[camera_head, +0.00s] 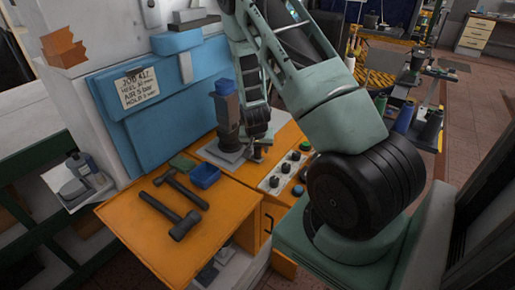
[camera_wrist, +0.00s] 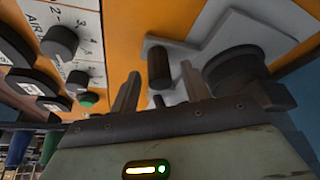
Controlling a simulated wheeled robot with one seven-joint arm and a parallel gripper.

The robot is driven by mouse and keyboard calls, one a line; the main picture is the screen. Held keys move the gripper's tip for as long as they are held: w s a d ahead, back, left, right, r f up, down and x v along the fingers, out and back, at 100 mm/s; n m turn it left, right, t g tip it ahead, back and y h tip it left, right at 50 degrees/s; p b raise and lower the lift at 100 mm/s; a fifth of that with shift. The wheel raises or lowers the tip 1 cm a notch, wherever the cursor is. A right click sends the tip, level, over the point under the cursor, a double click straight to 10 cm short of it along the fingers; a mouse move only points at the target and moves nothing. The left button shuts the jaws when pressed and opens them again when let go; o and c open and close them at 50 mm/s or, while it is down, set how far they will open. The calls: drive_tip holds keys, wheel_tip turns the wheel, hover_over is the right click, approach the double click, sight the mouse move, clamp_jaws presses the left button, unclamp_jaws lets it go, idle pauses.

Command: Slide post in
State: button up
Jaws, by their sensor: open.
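My gripper (camera_head: 257,130) is over the right side of the orange bench, pointing down. In the wrist view its two grey fingers (camera_wrist: 161,72) are apart. A short dark cylinder, probably the post (camera_wrist: 158,65), shows between the fingertips; I cannot tell whether they touch it. It appears to stand on a pale grey plate (camera_wrist: 205,45). A wider dark round column (camera_wrist: 235,65) is right of the fingers, partly hidden by my gripper. In the head view a dark grey upright stand (camera_head: 228,122) with a blue top is just left of my gripper. My arm partly hides the area.
A panel of black knobs (camera_head: 288,170) with a green button lies close beside the gripper. A blue board (camera_head: 150,100) stands behind.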

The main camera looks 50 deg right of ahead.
drive_tip(key=shift+w+d+f, duration=0.1)
drive_tip(key=shift+d+f, duration=0.05)
drive_tip(key=shift+f, duration=0.4)
clamp_jaws()
drive_tip(key=d+b, duration=0.1)
drive_tip(key=d, duration=0.4)
drive_tip(key=d+b, duration=0.2)
drive_tip(key=d, duration=0.4)
drive_tip(key=w+d+b, duration=0.1)
drive_tip(key=d+b, duration=0.1)
drive_tip(key=d, duration=0.4)
drive_tip(key=shift+w, duration=0.1)
drive_tip(key=shift+d+r, duration=0.15)
drive_tip(key=shift+d, duration=0.6)
unclamp_jaws()
drive_tip(key=shift+d, duration=0.15)
drive_tip(key=shift+w, duration=0.1)
